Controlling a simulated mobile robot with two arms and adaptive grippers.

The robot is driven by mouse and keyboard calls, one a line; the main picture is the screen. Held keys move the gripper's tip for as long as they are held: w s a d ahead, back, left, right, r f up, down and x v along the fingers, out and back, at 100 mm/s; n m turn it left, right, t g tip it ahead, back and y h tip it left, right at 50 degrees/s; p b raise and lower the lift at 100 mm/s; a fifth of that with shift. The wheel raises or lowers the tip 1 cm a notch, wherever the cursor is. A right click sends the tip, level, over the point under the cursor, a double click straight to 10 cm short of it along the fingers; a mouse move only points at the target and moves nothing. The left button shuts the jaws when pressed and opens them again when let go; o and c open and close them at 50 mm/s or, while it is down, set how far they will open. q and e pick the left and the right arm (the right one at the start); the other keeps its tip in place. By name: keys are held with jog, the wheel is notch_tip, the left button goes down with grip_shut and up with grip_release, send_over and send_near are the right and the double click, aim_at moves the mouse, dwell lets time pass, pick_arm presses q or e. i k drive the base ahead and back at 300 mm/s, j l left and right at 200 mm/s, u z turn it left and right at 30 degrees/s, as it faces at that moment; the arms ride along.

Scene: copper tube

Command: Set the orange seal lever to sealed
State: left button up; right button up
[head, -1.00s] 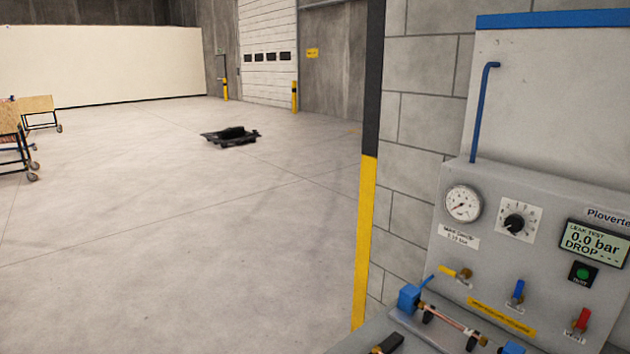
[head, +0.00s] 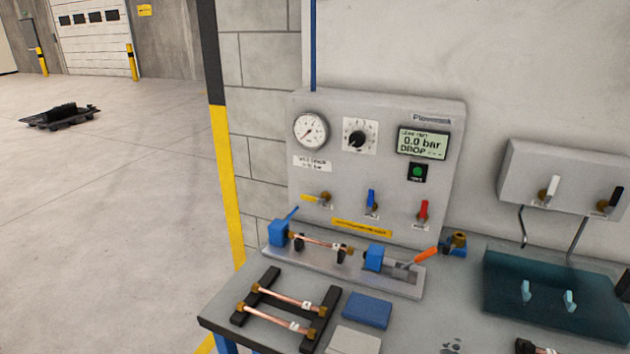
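The orange seal lever (head: 426,254) sits at the right end of the test fixture (head: 350,270) on the bench, beside the right blue block (head: 375,257). Its orange handle tilts up to the right. A copper tube (head: 318,243) with brass ends lies in the fixture between the left blue block (head: 279,232) and the right one. I cannot tell from here whether the right block touches the tube end. The panel display (head: 422,142) reads 0.0 bar, DROP with dashes. Neither of my grippers is in view.
A black rack (head: 262,292) with two copper tubes stands at the bench's front left. A blue block-like pad (head: 367,310) lies right of it. A teal tray (head: 500,297) is at the right. Yellow, blue and red valve levers are on the panel (head: 295,180). Open floor lies left.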

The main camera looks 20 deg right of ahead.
aim_at(430, 252)
jog(key=z, duration=1.45)
